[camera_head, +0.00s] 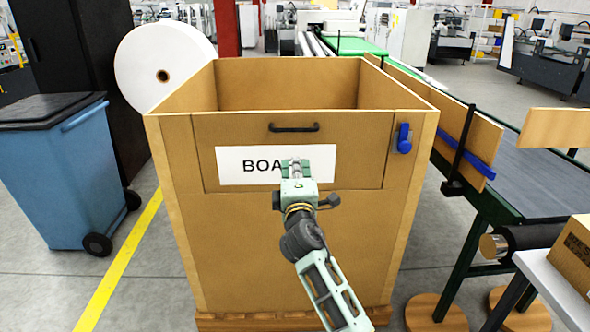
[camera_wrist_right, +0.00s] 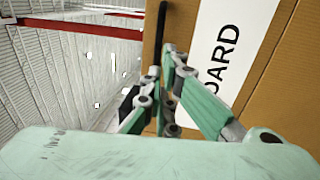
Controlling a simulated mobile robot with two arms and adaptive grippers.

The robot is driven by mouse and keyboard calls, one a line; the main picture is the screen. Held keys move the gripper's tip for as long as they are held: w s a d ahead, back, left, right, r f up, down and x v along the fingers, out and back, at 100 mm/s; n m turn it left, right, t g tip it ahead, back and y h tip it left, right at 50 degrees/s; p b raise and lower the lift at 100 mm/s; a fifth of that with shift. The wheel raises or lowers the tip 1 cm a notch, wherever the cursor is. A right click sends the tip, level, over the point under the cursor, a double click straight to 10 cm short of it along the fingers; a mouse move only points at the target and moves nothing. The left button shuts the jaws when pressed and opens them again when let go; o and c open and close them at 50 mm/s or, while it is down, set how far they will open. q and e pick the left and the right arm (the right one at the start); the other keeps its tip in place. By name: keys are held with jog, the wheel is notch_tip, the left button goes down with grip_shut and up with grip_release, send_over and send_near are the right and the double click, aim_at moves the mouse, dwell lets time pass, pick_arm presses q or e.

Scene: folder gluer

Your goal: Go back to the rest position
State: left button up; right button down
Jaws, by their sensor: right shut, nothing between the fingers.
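My right gripper (camera_head: 294,165) is in front of a large brown box (camera_head: 290,245) and covers part of its white label (camera_head: 237,165). Its fingers are shut with nothing between them. In the right wrist view the gripper (camera_wrist_right: 172,60) shows up close, with the box panel (camera_wrist_right: 285,70) and the label (camera_wrist_right: 228,50) beyond it. I cannot tell how far the fingertips are from the panel. A black handle (camera_head: 294,127) is above the label, and a blue latch (camera_head: 403,138) is at the panel's right. My left gripper is not in view.
A blue bin (camera_head: 70,175) stands at the left, beside a yellow floor line (camera_head: 118,262). A white roll (camera_head: 165,68) is behind the box. A conveyor (camera_head: 535,175) runs along the right, with a small carton (camera_head: 575,250) on a table at the front right.

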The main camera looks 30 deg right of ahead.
jog(key=s+a+f+g+y, duration=0.1)
jog(key=a+f+g+y, duration=0.15)
jog(key=f, duration=1.15)
jog(key=s+a+f+g+y, duration=0.1)
jog(key=a+f+y, duration=0.2)
jog(key=f, duration=1.1)
jog(key=s+a+f+m+g+y, duration=0.1)
jog(key=s+a+f+g, duration=0.15)
jog(key=s+f, duration=0.6)
jog(key=s+a+f+m+g+y, duration=0.1)
jog(key=s+a+f+m+g, duration=0.2)
jog(key=f, duration=1)
jog(key=s+a+f+m+g+y, duration=0.1)
jog(key=s+a+f, duration=0.1)
jog(key=s+f, duration=0.7)
jog(key=s+a+f+m+g+y, duration=0.1)
jog(key=s+a+f+g, duration=0.1)
jog(key=s+f, duration=0.65)
jog(key=s+a+f+m+g, duration=0.1)
jog(key=s+f+g, duration=0.1)
jog(key=s, duration=1.1)
jog(key=s+a+f+m+g, duration=0.2)
jog(key=s+f, duration=0.1)
jog(key=s, duration=1.1)
jog(key=shift+m+y, duration=0.3)
jog(key=shift+y, duration=0.05)
